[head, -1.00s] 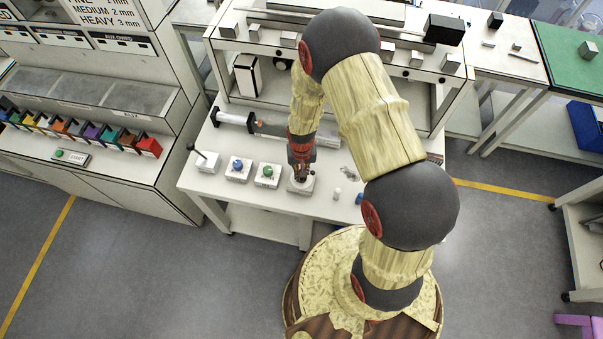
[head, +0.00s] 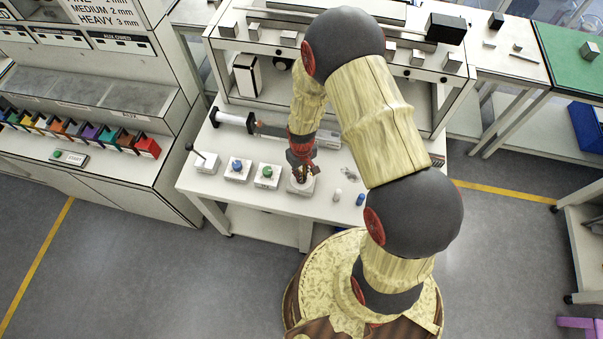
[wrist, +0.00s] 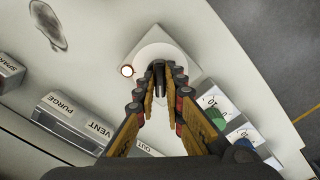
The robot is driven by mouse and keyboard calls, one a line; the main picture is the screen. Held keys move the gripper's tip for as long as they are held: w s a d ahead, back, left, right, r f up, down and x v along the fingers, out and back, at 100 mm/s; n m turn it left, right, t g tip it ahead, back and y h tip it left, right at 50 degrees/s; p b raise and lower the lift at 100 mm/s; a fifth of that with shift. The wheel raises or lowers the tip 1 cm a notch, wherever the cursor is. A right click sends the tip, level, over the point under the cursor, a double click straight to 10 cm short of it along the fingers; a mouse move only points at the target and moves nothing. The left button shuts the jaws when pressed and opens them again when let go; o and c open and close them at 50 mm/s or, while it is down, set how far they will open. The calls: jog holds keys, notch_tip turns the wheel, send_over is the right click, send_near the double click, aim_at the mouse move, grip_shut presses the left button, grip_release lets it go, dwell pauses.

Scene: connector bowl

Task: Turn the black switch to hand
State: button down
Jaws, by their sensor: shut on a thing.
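The black switch (wrist: 159,80) shows in the wrist view between my gripper's fingers, over a round pale plate (wrist: 150,52) on a white box. My gripper (wrist: 160,72) is shut on the switch, one finger on each side. In the head view my gripper (head: 301,173) points down onto the white switch box (head: 301,189) near the table's front edge, and the switch is mostly hidden there. A small round light (wrist: 127,71) glows white beside the plate. I cannot read the switch's position marks.
A white peg (head: 337,195) and a blue peg (head: 360,199) stand to the right. A raised shelf runs behind.

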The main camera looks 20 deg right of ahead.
jog(key=c, duration=1.9)
grip_release()
notch_tip(320, 180, up, 12)
